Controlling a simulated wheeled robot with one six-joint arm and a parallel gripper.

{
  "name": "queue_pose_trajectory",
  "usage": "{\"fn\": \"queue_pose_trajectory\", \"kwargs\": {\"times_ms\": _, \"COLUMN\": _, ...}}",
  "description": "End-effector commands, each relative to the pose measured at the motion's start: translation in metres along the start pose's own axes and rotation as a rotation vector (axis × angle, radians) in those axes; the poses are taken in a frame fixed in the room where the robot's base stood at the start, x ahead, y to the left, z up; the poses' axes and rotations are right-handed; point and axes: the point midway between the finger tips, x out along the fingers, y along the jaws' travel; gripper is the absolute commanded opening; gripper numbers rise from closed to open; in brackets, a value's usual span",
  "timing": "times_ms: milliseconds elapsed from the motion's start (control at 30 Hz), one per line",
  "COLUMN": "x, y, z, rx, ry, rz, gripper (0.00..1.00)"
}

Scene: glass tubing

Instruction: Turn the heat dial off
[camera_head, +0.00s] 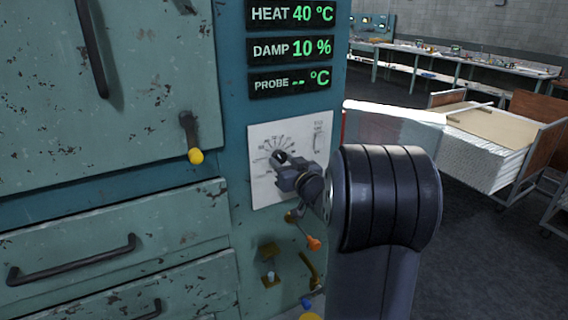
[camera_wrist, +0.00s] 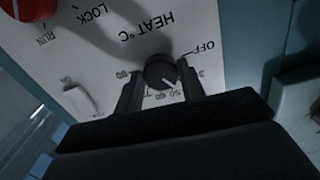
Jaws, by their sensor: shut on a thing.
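The heat dial (camera_wrist: 160,71) is a round black knob on a white panel marked HEAT °C. In the wrist view its pale pointer mark faces down toward the 50 area of the scale, away from the OFF mark (camera_wrist: 204,47). My gripper (camera_wrist: 161,84) is shut on the dial, one dark finger on each side. In the head view my gripper (camera_head: 288,174) reaches the white dial panel (camera_head: 262,193), and its jaws hide most of the dial. The heat display (camera_head: 292,14) reads 40 °C.
A red knob (camera_wrist: 32,8) with LOCK and RUN labels sits near the dial panel. Below the panel in the head view are an orange-tipped lever (camera_head: 313,243) and brass fittings (camera_head: 269,262). A yellow-tipped door handle (camera_head: 190,138) is at left. A cart (camera_head: 533,150) stands at right.

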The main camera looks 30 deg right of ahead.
Motion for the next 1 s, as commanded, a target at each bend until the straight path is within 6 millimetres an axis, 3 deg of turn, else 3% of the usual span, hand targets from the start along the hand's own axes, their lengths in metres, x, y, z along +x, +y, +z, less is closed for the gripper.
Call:
{"fn": "queue_pose_trajectory", "kwargs": {"times_ms": 367, "x": 0.0000, "y": 0.0007, "z": 0.0030, "rx": -0.192, "ry": 0.003, "rz": 0.000, "gripper": 0.15}}
{"fn": "queue_pose_trajectory", "kwargs": {"times_ms": 1000, "x": -0.0001, "y": 0.0021, "z": 0.0020, "rx": -0.787, "ry": 0.001, "rz": 0.001, "gripper": 0.15}}
